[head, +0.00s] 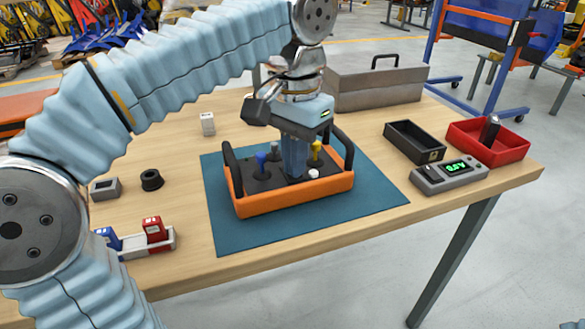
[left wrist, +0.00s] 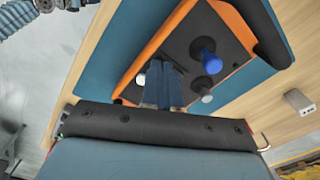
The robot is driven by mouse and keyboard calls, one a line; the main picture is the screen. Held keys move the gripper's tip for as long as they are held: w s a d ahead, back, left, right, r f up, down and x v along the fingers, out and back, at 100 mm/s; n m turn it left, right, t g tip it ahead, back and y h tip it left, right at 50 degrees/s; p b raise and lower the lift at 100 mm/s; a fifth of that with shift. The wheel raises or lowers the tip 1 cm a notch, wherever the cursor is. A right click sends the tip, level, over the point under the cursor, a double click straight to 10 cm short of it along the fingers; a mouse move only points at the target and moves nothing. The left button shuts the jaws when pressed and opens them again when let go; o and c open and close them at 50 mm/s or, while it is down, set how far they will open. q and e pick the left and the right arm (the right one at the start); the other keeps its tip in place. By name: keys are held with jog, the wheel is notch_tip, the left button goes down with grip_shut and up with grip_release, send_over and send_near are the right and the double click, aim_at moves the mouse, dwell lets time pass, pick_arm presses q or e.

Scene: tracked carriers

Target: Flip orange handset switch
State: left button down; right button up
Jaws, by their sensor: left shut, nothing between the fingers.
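The orange handset (head: 300,197) lies on a teal mat (head: 232,235) on the wooden table. It has a dark top panel, black side handles, a blue-topped stick (head: 261,160), a yellow-topped stick (head: 316,150) and a white knob (head: 313,173). My left gripper (head: 294,172) points down over the middle of the panel, shut and empty, its tips at or just above it. In the left wrist view, the shut fingers (left wrist: 163,88) reach over the panel beside a blue knob (left wrist: 211,62) and a grey one (left wrist: 202,90). The fingers hide part of the panel, and I cannot make out the switch clearly.
A grey metal toolbox (head: 375,88) stands behind. At right are a black tray (head: 415,140), a red bin (head: 490,150) and a meter with a green display (head: 458,167). At left are a black ring (head: 151,180), a grey block (head: 106,188) and a rack (head: 150,245).

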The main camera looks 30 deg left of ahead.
pick_arm(q)
notch_tip(320, 180, up, 3)
jog(key=p, duration=0.3)
jog(key=shift+f, duration=0.2)
notch_tip(320, 180, up, 2)
jog(key=shift+r+p, duration=0.1)
jog(key=shift+p, duration=0.6)
jog(key=shift+r, duration=1.05)
